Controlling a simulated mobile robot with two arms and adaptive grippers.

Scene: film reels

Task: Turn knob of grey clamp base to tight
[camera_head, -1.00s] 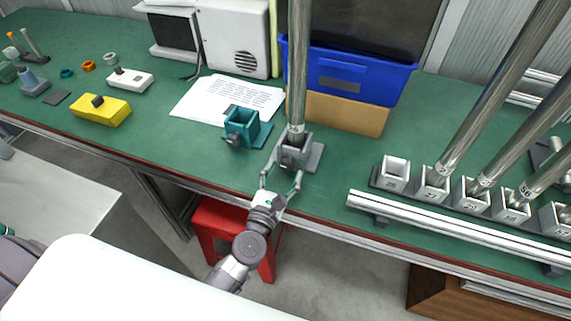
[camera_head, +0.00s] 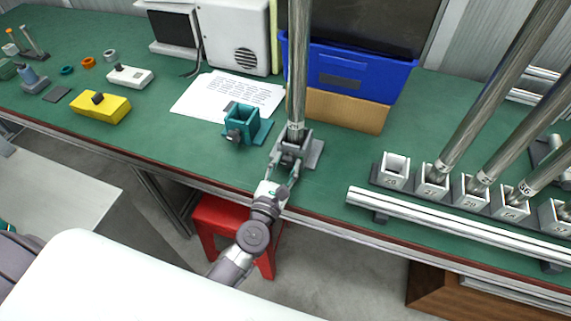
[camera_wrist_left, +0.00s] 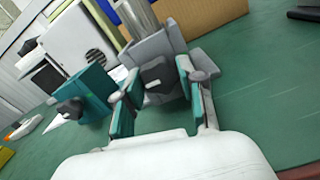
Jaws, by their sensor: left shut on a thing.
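The grey clamp base (camera_head: 315,153) stands near the front edge of the green bench, with a tall metal pole (camera_head: 298,70) upright in it. Its dark knob (camera_wrist_left: 154,74) faces the front and shows between my fingers in the left wrist view. My left gripper (camera_head: 286,154) reaches in from the front and is shut on this knob, one finger on each side. The fingers and wrist hide most of the knob in the head view. The knob's degree of tightness cannot be told. My right gripper is not in view.
A teal clamp base (camera_head: 246,124) stands close on the left, with a paper sheet (camera_head: 215,97) behind it. A blue crate (camera_head: 350,72) and a cardboard box (camera_head: 335,111) stand behind. Numbered pole holders (camera_head: 431,181) and a metal rail (camera_head: 450,224) lie to the right.

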